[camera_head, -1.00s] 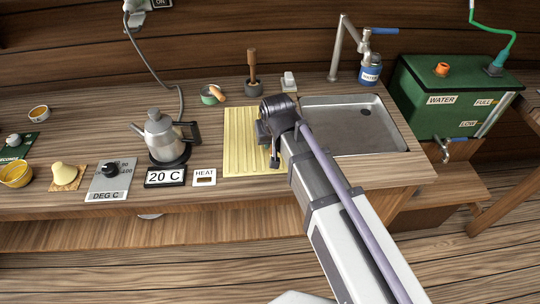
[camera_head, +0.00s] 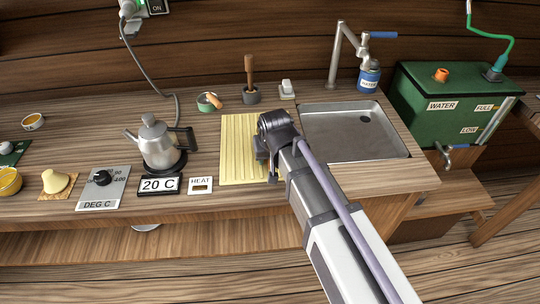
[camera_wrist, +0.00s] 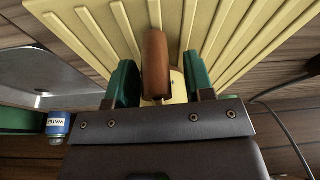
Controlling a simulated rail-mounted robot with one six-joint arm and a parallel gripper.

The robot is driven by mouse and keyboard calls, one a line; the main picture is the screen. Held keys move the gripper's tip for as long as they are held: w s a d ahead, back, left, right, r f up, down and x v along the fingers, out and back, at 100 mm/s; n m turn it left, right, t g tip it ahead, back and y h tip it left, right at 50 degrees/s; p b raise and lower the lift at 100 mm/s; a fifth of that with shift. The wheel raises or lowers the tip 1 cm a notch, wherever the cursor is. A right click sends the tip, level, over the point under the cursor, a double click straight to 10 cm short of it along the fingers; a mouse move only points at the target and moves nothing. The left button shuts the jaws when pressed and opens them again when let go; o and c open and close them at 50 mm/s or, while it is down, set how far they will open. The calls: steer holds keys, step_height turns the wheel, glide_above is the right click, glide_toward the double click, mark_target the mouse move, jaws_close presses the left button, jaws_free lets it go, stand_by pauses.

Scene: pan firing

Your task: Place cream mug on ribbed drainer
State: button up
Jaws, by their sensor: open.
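The ribbed drainer (camera_head: 240,150) is a pale yellow grooved board left of the sink, and its ribs fill the top of the wrist view (camera_wrist: 95,35). My gripper (camera_head: 268,168) is low at the drainer's right edge. In the wrist view its green fingers (camera_wrist: 160,85) are apart, with a brown handle (camera_wrist: 155,62) between them and gaps on both sides. A small cream surface (camera_wrist: 178,86) shows beside the handle, apparently part of the cream mug. The rest of the mug is hidden by my gripper in both views, so its exact contact with the drainer cannot be told.
The sink (camera_head: 355,135) lies right of the drainer, with a tap (camera_head: 340,55) behind. A mortar with pestle (camera_head: 250,92) and a small green bowl (camera_head: 207,103) stand behind.

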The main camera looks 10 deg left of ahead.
steer(key=shift+r, duration=0.1)
steer(key=p+v, duration=1.1)
steer(key=v, duration=0.1)
steer(key=shift+p, duration=0.4)
steer(key=s+d+m+g, duration=0.1)
steer(key=s+d+m, duration=0.1)
steer(key=d, duration=1.2)
steer(key=s+d+m+g+h, duration=0.1)
steer(key=s+d+m+g, duration=0.1)
steer(key=d, duration=1.3)
steer(key=shift+s+d+f+m+h, duration=0.2)
steer(key=shift+s+f+m+h, duration=0.15)
steer(key=shift+s+m, duration=0.25)
